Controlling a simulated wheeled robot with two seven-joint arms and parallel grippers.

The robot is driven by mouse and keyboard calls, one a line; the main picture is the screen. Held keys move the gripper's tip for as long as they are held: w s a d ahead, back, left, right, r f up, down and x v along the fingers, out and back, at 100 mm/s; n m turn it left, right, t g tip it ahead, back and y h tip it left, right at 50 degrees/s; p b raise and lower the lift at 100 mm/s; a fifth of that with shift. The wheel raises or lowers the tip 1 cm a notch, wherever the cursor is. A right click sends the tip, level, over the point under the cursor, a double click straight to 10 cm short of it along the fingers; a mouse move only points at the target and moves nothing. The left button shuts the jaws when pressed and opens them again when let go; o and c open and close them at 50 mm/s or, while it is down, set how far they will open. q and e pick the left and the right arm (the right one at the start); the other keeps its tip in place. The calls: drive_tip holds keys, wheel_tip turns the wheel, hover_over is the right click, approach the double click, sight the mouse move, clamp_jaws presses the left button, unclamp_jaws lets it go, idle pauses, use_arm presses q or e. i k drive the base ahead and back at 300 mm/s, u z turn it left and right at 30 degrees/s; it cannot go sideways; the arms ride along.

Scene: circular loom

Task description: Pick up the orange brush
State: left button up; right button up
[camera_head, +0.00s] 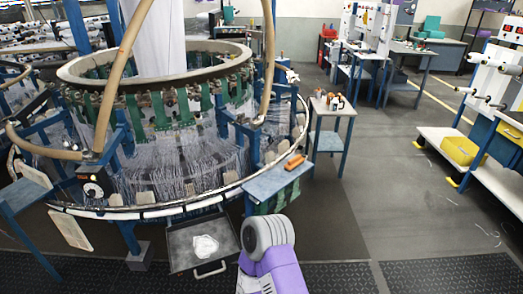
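The orange brush (295,162) lies on a small grey-blue shelf (262,187) at the front right side of the circular loom. It is small in the picture, and nothing covers it. A purple and grey link of one of my arms rises from the bottom edge, below the shelf and apart from the brush. Neither of my grippers shows in this view.
The circular loom (150,208) fills the left. A drawer (190,262) with a white bundle (205,247) hangs below it. A small side table (337,110) holding bottles stands behind the brush. The floor (385,205) to the right is clear.

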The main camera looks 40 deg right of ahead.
sight(295, 162)
drive_tip(key=z, duration=0.45)
drive_tip(key=i, duration=1.7)
drive_tip(key=z, duration=1.15)
